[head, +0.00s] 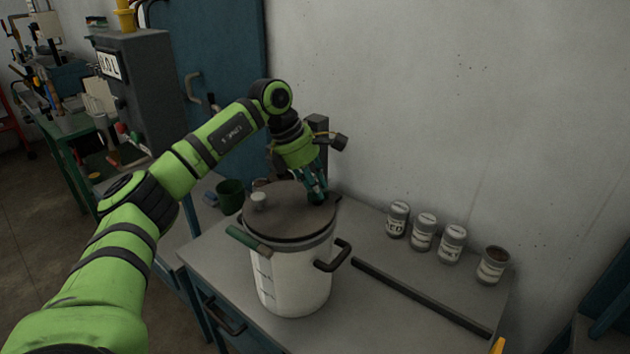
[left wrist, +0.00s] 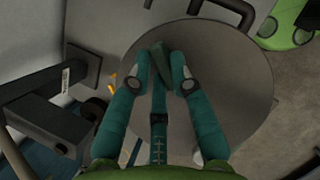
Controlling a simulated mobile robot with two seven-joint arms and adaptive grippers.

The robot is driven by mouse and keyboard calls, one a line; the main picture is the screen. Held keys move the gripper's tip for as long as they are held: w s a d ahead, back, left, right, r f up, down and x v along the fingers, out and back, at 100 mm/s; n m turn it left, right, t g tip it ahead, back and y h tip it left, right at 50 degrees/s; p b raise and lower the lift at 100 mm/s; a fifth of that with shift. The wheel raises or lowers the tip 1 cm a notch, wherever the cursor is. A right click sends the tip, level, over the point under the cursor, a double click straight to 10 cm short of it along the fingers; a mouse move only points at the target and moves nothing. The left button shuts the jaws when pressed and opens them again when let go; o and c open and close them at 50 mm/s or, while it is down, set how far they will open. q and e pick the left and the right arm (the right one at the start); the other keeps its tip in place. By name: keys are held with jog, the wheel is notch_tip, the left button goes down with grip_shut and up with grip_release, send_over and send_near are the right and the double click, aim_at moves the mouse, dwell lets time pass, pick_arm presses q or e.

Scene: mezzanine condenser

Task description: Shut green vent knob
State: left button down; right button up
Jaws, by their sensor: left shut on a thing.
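A white pot (head: 290,284) with a flat grey-brown lid (head: 284,200) stands on the bench. The green vent knob (head: 317,200) is on the lid's far right part, mostly hidden by my fingers. In the left wrist view the knob (left wrist: 160,62) is a dark green piece between the fingertips, above the grey lid (left wrist: 225,85). My left gripper (head: 316,192) reaches down from above and is shut on the knob; it also shows in the left wrist view (left wrist: 163,78). How far the knob is turned I cannot tell. My right gripper is not in view.
A pale knob (head: 259,202) stands on the lid's left part. Dark handles (head: 333,256) stick out from the pot. Several labelled cans (head: 424,232) stand along the wall, and a dark bar (head: 420,298) lies on the bench. A green cup (head: 231,196) is behind the pot.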

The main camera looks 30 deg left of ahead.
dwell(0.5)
pick_arm(q)
jog(key=c, duration=1.1)
grip_release()
jog(key=v, duration=1.2)
jog(key=shift+w+d, duration=0.1)
jog(key=shift+d, duration=0.05)
